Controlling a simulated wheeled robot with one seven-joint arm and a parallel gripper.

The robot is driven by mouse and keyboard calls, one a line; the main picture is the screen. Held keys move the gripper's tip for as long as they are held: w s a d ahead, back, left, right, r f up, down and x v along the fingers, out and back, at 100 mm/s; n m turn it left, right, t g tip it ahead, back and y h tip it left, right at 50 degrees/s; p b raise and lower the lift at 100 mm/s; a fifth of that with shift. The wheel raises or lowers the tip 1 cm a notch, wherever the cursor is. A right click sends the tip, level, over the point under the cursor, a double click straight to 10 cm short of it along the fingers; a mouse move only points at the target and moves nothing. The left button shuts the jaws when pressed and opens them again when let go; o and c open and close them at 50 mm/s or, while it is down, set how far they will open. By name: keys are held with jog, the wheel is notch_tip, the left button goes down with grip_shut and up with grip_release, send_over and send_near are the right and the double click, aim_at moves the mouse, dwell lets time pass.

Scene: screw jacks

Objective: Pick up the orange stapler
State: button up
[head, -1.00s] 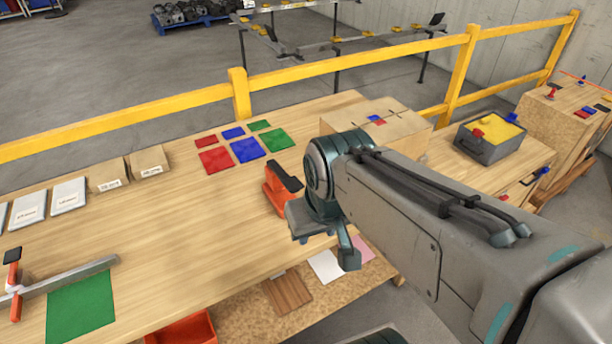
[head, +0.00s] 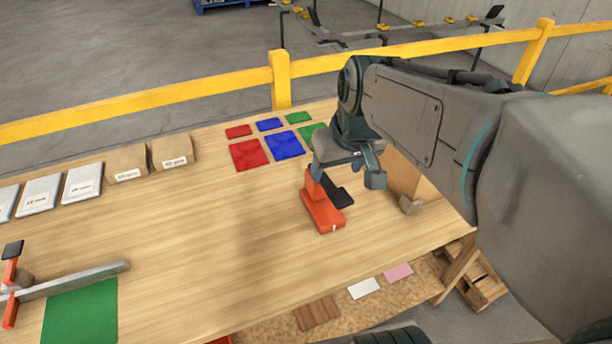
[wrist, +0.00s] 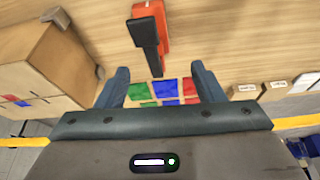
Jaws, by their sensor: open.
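The orange stapler (head: 323,212) stands on the wooden workbench, with a black arm on its right side. In the wrist view the stapler (wrist: 163,20) is at the top middle, its black part pointing towards my gripper. My gripper (head: 348,172) hangs just behind and above the stapler in the head view and overlaps its top end there. In the wrist view my gripper (wrist: 160,85) is open, its two fingers wide apart. The stapler lies beyond the fingertips, roughly centred between them, and nothing is held.
Red, blue and green squares (head: 285,145) lie behind the stapler. A cardboard box (wrist: 40,65) stands at the left in the wrist view, mostly hidden by my arm in the head view. Packets (head: 82,183) line the left. A yellow rail (head: 150,105) runs behind. The bench middle is clear.

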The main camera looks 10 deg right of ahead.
jog(key=w+d+f+b, duration=0.1)
jog(key=w+f+b, duration=0.15)
jog(key=w, duration=0.35)
send_over(322, 198)
jog(key=shift+n+t, duration=0.3)
jog(key=shift+n, duration=0.1)
jog(key=f, duration=1.2)
jog(key=shift+w+a+f, duration=0.1)
jog(key=shift+w+a, duration=0.15)
jog(key=shift+a, duration=0.05)
grip_shut()
